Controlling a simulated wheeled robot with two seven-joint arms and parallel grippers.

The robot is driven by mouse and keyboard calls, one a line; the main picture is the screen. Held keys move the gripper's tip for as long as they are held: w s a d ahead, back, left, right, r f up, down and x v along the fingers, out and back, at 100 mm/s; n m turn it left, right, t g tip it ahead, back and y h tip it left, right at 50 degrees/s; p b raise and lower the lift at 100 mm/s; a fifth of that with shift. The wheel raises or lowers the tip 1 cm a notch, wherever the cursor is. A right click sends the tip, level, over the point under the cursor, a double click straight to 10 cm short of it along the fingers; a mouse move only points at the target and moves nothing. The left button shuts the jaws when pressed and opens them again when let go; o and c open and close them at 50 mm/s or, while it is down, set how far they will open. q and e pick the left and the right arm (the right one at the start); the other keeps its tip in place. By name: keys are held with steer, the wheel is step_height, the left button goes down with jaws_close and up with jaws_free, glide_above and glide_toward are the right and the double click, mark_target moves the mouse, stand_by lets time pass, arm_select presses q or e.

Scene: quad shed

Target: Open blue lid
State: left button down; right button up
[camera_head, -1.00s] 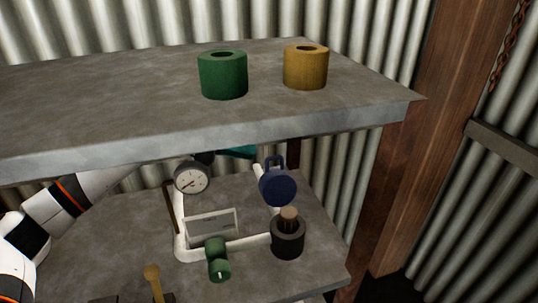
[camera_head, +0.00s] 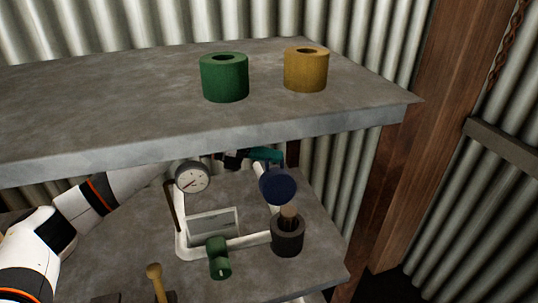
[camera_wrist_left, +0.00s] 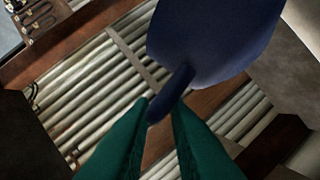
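The blue lid (camera_head: 278,188) is a round dark blue disc, standing tilted near a white pipe on the lower shelf. Its loop handle, on top, is largely hidden by my gripper in the head view. My left gripper (camera_head: 265,155), with teal fingers, reaches in under the upper shelf to the handle. In the left wrist view the blue lid (camera_wrist_left: 215,40) fills the top, and its handle (camera_wrist_left: 172,92) runs down between the two fingertips (camera_wrist_left: 161,104). The handle nearly fills the gap; whether both fingers press on it is unclear. My right gripper is not in view.
The upper shelf (camera_head: 120,115), carrying a green cylinder (camera_head: 224,80) and a yellow one (camera_head: 306,72), overhangs my arm. Below, a gauge (camera_head: 193,177), a green valve knob (camera_head: 218,258) and a dark cup (camera_head: 287,238) with a brown peg crowd the lid. A wooden post stands right.

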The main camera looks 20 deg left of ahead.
arm_select(q)
steer(key=shift+s, duration=0.15)
steer(key=shift+s+d+r+m+p, duration=0.4)
steer(key=shift+s+d+m, duration=0.05)
steer(key=shift+s+m, duration=0.2)
steer(key=shift+s+d+r+m+y, duration=0.1)
steer(key=shift+s+d+m+y, duration=0.15)
steer(key=shift+s+y, duration=0.15)
steer(key=c, duration=1.5)
jaws_free()
steer(key=shift+d, duration=0.1)
steer(key=shift+w, duration=0.1)
